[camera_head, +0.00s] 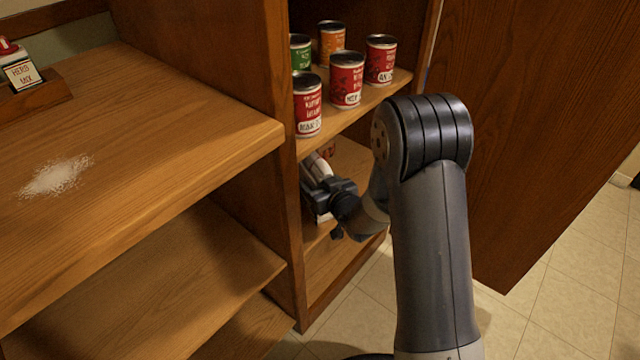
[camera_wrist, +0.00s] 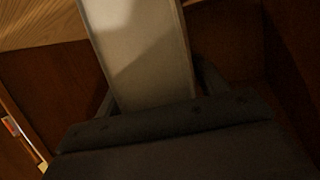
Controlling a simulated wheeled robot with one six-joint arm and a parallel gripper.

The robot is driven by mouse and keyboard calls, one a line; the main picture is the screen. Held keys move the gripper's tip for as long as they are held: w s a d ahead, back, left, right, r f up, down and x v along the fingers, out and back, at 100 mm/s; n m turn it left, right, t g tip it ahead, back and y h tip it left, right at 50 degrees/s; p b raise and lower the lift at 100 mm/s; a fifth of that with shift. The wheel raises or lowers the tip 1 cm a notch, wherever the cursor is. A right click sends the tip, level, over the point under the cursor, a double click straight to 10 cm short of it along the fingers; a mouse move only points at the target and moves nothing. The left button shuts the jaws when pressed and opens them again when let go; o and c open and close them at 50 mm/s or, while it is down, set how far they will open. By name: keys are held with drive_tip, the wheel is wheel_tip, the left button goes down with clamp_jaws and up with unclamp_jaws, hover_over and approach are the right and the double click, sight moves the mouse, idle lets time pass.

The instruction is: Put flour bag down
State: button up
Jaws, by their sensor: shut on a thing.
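The flour bag (camera_head: 317,170) is a pale, whitish package, mostly hidden behind my gripper and the cabinet's upright in the head view. In the wrist view the bag (camera_wrist: 145,60) is a large pale panel, slightly tilted, between my gripper's fingers (camera_wrist: 155,95). My gripper (camera_head: 322,188) is shut on the bag, inside the tall cabinet below the shelf of cans. I cannot tell whether the bag's bottom touches the lower shelf (camera_head: 350,165).
Several cans, such as a red can (camera_head: 307,105), stand on the shelf above. The cabinet's left upright (camera_head: 265,190) is close to my gripper. An open door (camera_head: 530,120) is at right. White powder (camera_head: 57,176) lies on the counter (camera_head: 150,130).

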drive_tip(key=o, duration=1.7)
drive_tip(key=shift+r, duration=0.1)
drive_tip(key=shift+s+r+p, duration=0.1)
drive_tip(key=shift+r+p, duration=0.05)
drive_tip(key=shift+p, duration=0.2)
drive_tip(key=p+v, duration=0.1)
drive_tip(key=v, duration=1)
drive_tip(key=shift+s+d, duration=0.2)
drive_tip(key=shift+s, duration=0.15)
